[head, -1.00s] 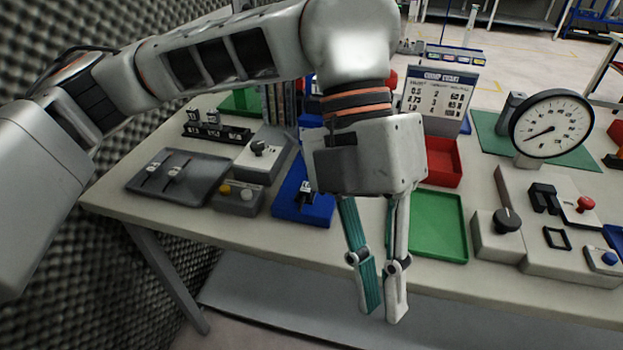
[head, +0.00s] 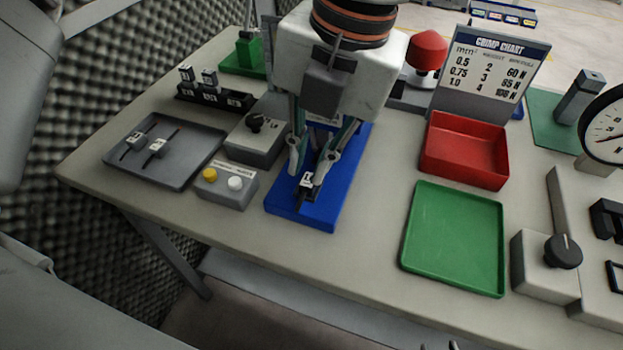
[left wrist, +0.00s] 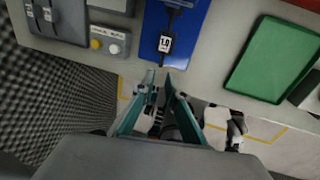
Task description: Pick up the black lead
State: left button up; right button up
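A black lead (head: 304,196) with a white tag lies on a blue fixture (head: 346,187) near the table's front edge. In the left wrist view, the lead's tag (left wrist: 165,43) reads 1.0 and sits on the blue surface. My left gripper (head: 309,180) points down over the fixture, its fingertips near the tag in the head view. In the left wrist view, the fingertips (left wrist: 161,74) are a little apart, with the tag just beyond them. I see nothing held. The fingers partly hide the fixture. My right gripper is not in view.
A grey tray (head: 187,176) at left holds two more tagged black leads (head: 157,147). A box with yellow and white buttons (head: 226,185) stands left of the fixture. A green tray (head: 450,278) and a red bin (head: 468,178) are to the right. Bare table lies between.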

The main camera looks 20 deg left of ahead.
aim_at(299, 205)
pick_arm(q)
notch_tip(299, 205, down, 3)
jog(key=shift+a+r, duration=0.1)
jog(key=shift+a, duration=0.05)
jog(key=shift+a+f, duration=0.1)
jog(key=shift+f, duration=0.35)
jog(key=f, duration=0.2)
jog(key=a+f+b, duration=0.1)
jog(key=f, duration=0.1)
jog(key=shift+f, duration=0.45)
grip_shut()
pick_arm(e)
jog(key=shift+w+a+r, duration=0.3)
jog(key=shift+w+a, duration=0.05)
jog(key=shift+w, duration=0.3)
jog(key=shift+d, duration=0.1)
